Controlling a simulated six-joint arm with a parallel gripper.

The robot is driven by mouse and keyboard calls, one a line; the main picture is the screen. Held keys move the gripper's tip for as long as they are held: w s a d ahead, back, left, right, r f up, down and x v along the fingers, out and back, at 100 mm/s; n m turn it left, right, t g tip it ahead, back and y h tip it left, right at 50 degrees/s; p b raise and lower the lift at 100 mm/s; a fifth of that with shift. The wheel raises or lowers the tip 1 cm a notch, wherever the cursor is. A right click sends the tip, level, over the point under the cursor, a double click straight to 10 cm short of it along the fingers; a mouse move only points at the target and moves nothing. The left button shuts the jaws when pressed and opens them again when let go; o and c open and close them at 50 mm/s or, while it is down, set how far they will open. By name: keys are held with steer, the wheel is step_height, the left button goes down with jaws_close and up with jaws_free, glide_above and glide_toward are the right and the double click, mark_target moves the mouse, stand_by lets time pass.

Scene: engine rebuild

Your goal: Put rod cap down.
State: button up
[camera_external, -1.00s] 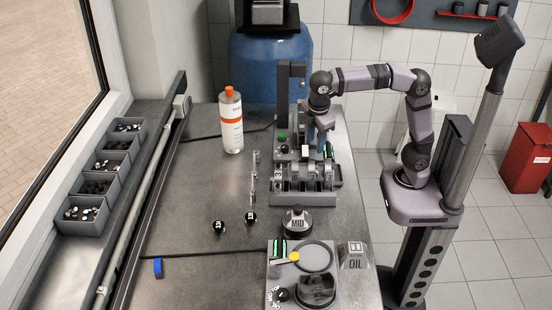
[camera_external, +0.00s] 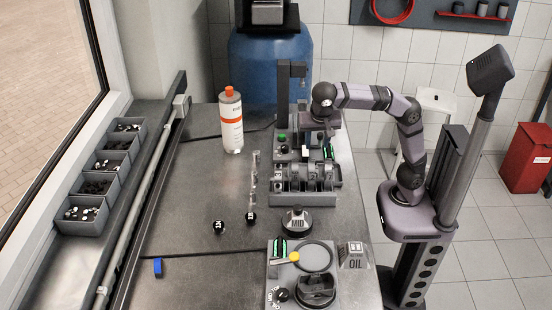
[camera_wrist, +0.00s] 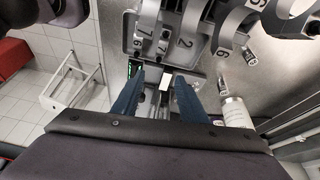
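One marked 7 (camera_wrist: 148,22) is at the left, over a grey tray (camera_wrist: 129,22). I cannot tell for certain which piece is the rod cap. In the external view my gripper (camera_external: 322,139) is above the bench, behind the rack, fingers partly hidden.
A fixture with a green button (camera_external: 282,137) and a white block (camera_external: 305,151) is under my gripper. A white bottle (camera_external: 231,122) stands left. A round MID part (camera_external: 297,221), an OIL part (camera_external: 355,256) and a front station (camera_external: 271,262) are nearer.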

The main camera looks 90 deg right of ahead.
steer(key=shift+m, duration=0.6)
step_height(320, 180, down, 7)
steer(key=shift+r, duration=0.1)
steer(key=shift+s+b+x, duration=0.2)
steer(key=shift+b+x, duration=0.2)
steer(key=shift+x, duration=3.3)
steer(key=shift+r, duration=0.1)
jaws_close()
